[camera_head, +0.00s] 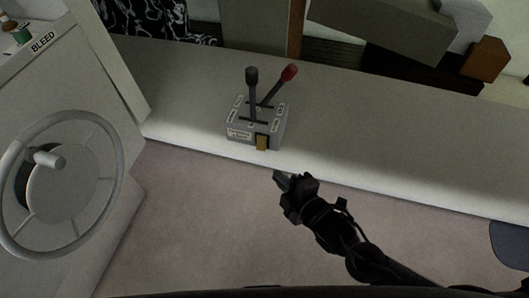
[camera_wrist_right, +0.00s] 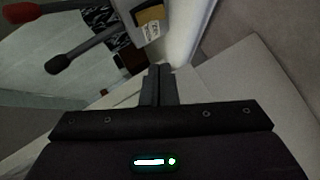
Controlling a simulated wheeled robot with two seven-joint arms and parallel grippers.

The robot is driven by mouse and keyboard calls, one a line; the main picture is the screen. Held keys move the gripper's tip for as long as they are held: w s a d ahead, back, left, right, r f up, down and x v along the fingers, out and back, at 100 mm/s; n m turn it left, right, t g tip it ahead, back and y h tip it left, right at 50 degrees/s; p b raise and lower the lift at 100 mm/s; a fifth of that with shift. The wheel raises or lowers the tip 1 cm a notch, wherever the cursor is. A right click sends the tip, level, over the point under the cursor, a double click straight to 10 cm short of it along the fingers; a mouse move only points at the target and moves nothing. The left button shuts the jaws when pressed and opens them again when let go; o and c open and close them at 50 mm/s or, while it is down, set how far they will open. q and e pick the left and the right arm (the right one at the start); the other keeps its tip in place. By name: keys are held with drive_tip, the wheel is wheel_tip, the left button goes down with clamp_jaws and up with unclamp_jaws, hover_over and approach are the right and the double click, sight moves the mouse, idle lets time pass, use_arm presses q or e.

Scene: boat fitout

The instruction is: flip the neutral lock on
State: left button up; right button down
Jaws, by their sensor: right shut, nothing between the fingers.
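The grey control box (camera_head: 243,132) stands on the pale ledge, with a black-knobbed lever (camera_head: 252,92) and a red-knobbed lever (camera_head: 280,84) on top. A small yellow-brown flip piece (camera_head: 262,143), which looks like the neutral lock, sits on its front face at the right. My right gripper (camera_head: 279,176) is shut and empty, below and slightly right of that piece, apart from it. In the right wrist view the shut fingers (camera_wrist_right: 158,84) point toward the box, and the yellow-brown piece (camera_wrist_right: 149,15) shows at the top. My left gripper is not in view.
A white console with a wheel (camera_head: 62,184) stands at the left, with a "BLEED" label above. The ledge (camera_head: 390,145) is clear right of the box. Brown and grey boxes (camera_head: 485,60) lie at the upper right. The floor before the ledge is open.

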approach(260, 149)
drive_tip(key=w+a, duration=0.2)
drive_tip(key=a, duration=0.2)
drive_tip(key=shift+w+d+f+p, duration=0.15)
drive_tip(key=shift+w+f+p, duration=0.15)
drive_tip(key=shift+w, duration=0.55)
drive_tip(key=shift+w+d+f+p, duration=0.2)
drive_tip(key=shift+w+f, duration=0.2)
drive_tip(key=shift+w, duration=0.45)
drive_tip(key=shift+a, duration=0.1)
drive_tip(key=shift+f+b, duration=0.25)
drive_tip(key=shift+b, duration=0.2)
drive_tip(key=shift+w+f+n+t+b, duration=0.2)
drive_tip(key=shift+f+n+t+b, duration=0.15)
drive_tip(key=shift+b, duration=0.4)
drive_tip(key=shift+r+p, duration=0.3)
drive_tip(key=shift+r, duration=0.05)
